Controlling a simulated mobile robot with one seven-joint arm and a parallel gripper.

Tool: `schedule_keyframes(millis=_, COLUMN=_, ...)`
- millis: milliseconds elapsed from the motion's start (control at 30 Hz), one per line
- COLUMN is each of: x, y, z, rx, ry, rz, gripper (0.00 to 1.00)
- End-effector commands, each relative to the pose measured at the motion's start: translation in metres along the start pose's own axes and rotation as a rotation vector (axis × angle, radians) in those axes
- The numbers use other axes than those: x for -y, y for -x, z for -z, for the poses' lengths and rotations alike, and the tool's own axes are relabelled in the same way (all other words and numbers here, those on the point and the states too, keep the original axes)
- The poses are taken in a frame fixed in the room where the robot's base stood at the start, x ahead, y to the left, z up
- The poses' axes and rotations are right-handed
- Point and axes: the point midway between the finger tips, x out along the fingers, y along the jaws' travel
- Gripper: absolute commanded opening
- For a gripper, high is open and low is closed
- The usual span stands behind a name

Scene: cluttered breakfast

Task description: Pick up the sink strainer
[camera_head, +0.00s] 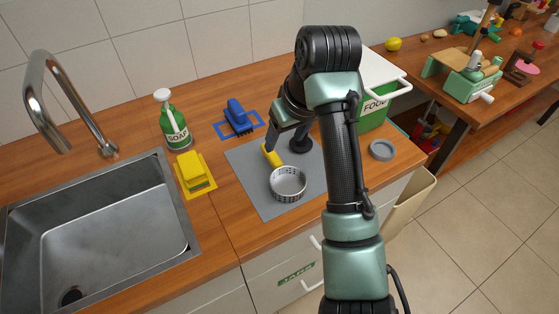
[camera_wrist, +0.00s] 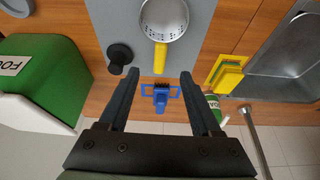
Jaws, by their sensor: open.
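The sink strainer (camera_head: 288,184) is a round, pale metal basket with a perforated wall, standing on the grey mat (camera_head: 250,180). In the wrist view the strainer (camera_wrist: 163,20) is at the top middle, with small holes in its floor. A yellow handle (camera_head: 271,155) sits at its rim; in the wrist view this handle (camera_wrist: 160,58) points toward my gripper. I cannot tell how it is joined. My gripper (camera_wrist: 160,77) is open and empty, above the counter on the handle side. My arm partly hides the fingers in the head view.
A black stopper (camera_wrist: 118,55) stands on the mat beside the strainer. A blue brush (camera_head: 238,117), yellow sponge (camera_head: 192,170) and green soap bottle (camera_head: 174,125) are to the left, near the sink (camera_head: 100,230). A green food bin (camera_head: 375,110) and grey disc (camera_head: 381,150) are right.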

Motion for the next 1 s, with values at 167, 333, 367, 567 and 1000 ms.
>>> schedule_keyframes(millis=167, x=0.001, y=-0.037, z=-0.002, rx=0.003, ry=0.0, rz=0.001, gripper=0.65)
schedule_keyframes(millis=333, x=0.001, y=-0.06, z=0.0, rx=0.0, ry=0.0, rz=0.0, gripper=0.65)
schedule_keyframes(millis=367, x=0.0, y=-0.062, z=0.0, rx=-0.001, ry=0.0, rz=-0.001, gripper=0.65)
schedule_keyframes(millis=567, x=0.001, y=-0.078, z=0.0, rx=-0.001, ry=0.0, rz=-0.001, gripper=0.65)
schedule_keyframes(millis=1000, x=0.001, y=-0.118, z=0.002, rx=-0.004, ry=0.001, rz=-0.003, gripper=0.65)
